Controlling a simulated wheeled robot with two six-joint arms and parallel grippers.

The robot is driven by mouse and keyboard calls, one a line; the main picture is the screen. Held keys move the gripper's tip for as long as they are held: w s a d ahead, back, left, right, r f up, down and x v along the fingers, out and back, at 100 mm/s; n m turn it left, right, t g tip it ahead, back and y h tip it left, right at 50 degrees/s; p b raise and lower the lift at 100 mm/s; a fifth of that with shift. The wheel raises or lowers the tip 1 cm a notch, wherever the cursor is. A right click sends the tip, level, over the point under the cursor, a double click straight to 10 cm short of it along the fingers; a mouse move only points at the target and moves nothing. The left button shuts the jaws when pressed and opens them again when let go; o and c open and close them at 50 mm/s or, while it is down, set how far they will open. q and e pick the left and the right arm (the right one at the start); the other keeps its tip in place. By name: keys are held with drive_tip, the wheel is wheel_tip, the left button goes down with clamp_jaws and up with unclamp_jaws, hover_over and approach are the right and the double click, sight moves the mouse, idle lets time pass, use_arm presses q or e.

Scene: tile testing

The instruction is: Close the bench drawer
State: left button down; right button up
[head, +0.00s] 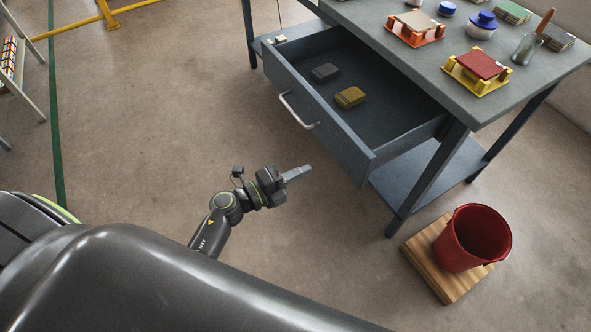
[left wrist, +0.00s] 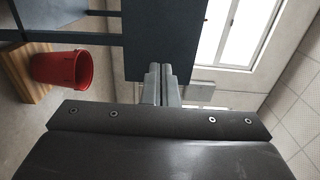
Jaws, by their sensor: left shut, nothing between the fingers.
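The bench drawer (head: 325,137) is a blue-grey box pulled well out from under the grey bench top (head: 447,45) in the head view. Its front panel carries a silver bar handle (head: 296,112). A dark grey block and a yellow-brown block (head: 350,97) lie inside it. My left gripper (head: 308,169) is shut and empty, in front of the drawer's near end and apart from the handle. In the left wrist view its fingers (left wrist: 160,84) are together, in front of a dark blue-grey panel (left wrist: 165,35). I cannot tell whether they touch it. My right gripper is not in view.
A red bucket (head: 475,238) stands on a wooden board (head: 430,262) on the floor right of the bench leg. Tiles on orange and yellow stands, blue-lidded jars and a brush sit on the bench top. The floor left of the drawer is clear.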

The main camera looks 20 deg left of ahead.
sight(343, 152)
use_arm(q)
drive_tip(key=x, duration=0.9)
drive_tip(key=shift+w+d, duration=0.2)
drive_tip(key=shift+w, duration=0.1)
drive_tip(key=shift+w, duration=0.1)
